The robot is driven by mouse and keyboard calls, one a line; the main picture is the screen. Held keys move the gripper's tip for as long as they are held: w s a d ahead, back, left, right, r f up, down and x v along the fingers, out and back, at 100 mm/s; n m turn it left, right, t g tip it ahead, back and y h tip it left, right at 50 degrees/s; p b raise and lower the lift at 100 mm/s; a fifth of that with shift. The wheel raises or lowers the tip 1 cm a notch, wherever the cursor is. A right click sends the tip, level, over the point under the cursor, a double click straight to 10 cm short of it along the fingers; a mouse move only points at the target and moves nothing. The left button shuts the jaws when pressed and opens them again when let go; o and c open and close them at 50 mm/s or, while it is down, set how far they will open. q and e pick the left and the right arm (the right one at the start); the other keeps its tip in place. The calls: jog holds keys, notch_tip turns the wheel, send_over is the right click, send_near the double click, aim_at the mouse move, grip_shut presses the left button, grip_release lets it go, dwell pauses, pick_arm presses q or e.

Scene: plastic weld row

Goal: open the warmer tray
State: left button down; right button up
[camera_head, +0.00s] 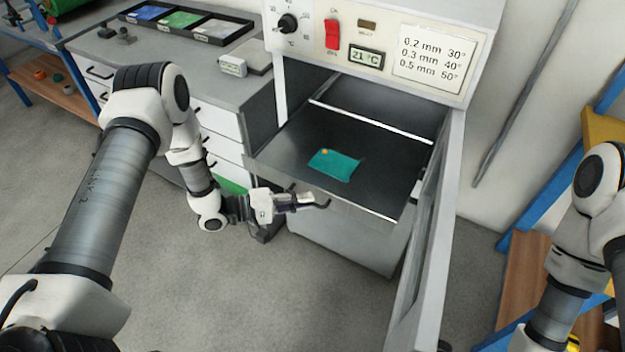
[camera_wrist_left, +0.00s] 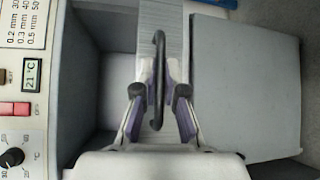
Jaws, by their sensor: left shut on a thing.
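The warmer tray (camera_head: 290,150) is a dark flat tray that sticks out of the front of the warmer (camera_head: 385,45). A teal sheet (camera_head: 336,165) with a small orange spot lies on it. My left gripper (camera_head: 303,200) is at the tray's front edge, shut on the dark tray handle (camera_head: 322,206). In the left wrist view the handle (camera_wrist_left: 159,65) runs between the two purple-sided fingers of the gripper (camera_wrist_left: 160,95). My right arm shows at the right edge of the head view, but its gripper is out of view.
The warmer's door (camera_head: 432,235) stands open to the right of the tray. The panel has a red switch (camera_head: 332,34), a knob (camera_head: 288,23) and a display reading 21 °C (camera_head: 366,58). A drawer bench (camera_head: 200,75) stands left. Floor (camera_head: 250,290) in front is clear.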

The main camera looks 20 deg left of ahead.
pick_arm(q)
jog(key=shift+s+a, duration=0.15)
jog(key=shift+s, duration=0.6)
jog(key=c, duration=1.2)
grip_release()
jog(key=shift+c, duration=0.2)
jog(key=v, duration=1.2)
